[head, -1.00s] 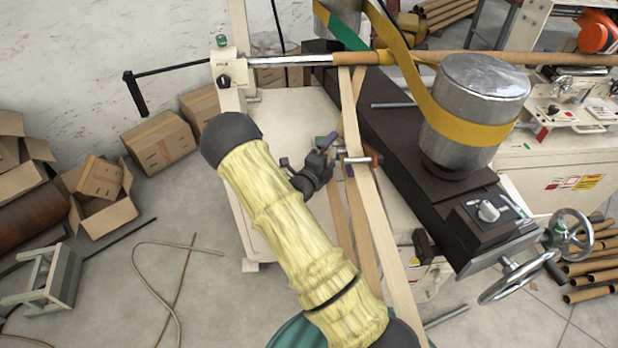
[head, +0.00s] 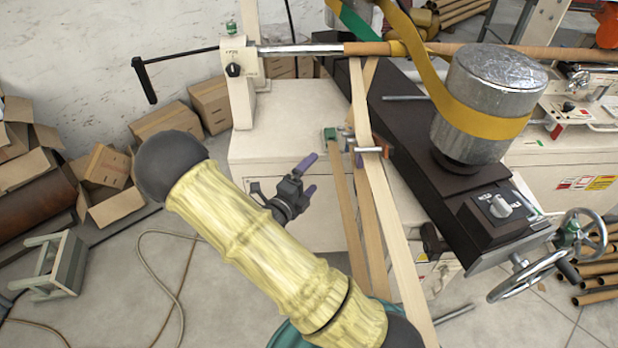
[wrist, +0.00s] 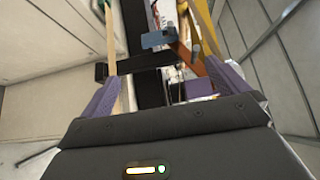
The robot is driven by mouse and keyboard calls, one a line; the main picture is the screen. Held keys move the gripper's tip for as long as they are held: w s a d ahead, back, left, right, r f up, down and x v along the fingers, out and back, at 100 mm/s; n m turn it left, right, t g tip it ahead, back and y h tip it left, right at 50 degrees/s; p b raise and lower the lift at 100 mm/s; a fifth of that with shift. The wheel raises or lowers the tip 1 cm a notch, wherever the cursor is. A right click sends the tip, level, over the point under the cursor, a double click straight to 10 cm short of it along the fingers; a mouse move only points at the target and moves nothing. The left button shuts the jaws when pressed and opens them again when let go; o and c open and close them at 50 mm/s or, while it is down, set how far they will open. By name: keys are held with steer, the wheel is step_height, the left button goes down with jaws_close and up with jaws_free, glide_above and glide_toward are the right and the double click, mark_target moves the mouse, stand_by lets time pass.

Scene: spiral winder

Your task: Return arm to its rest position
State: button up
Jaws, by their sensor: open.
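My gripper (head: 308,175) is open and empty in the head view, with its purple fingertips apart. It is beside the front of the white winder cabinet, left of the hanging paper strips (head: 385,210). My arm in its yellow sleeve reaches from the bottom of the head view up to the left. In the wrist view both purple fingers of my gripper (wrist: 168,90) stand apart with nothing between them close by. A small clamp with an orange end (head: 368,149) sits at the strips, apart from my gripper.
The dark winder beam (head: 415,140) carries a metal drum (head: 490,85) with a yellow belt (head: 478,125). A handwheel (head: 535,270) is at right. Cardboard boxes (head: 165,125) and a small stool (head: 55,265) stand at left. Open floor lies between the stool and my arm.

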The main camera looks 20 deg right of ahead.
stand_by(0.3)
steer(key=s+d+r+m+g+y+p, duration=0.1)
steer(key=s+d+m+g+y, duration=0.1)
steer(key=s+m+g, duration=0.7)
steer(key=s+d+r+m+g+y+p, duration=0.1)
steer(key=s+d+m+g+y, duration=0.35)
steer(key=m, duration=0.75)
steer(key=s+a+r+m+t+y+p, duration=0.2)
steer(key=a+r+m+t+y, duration=0.3)
steer(key=m, duration=1.7)
steer(key=a+r+y, duration=0.3)
steer(key=a+r, duration=0.1)
steer(key=a, duration=0.1)
steer(key=shift+a, duration=0.3)
steer(key=shift+s+t, duration=0.15)
steer(key=shift+t, duration=0.1)
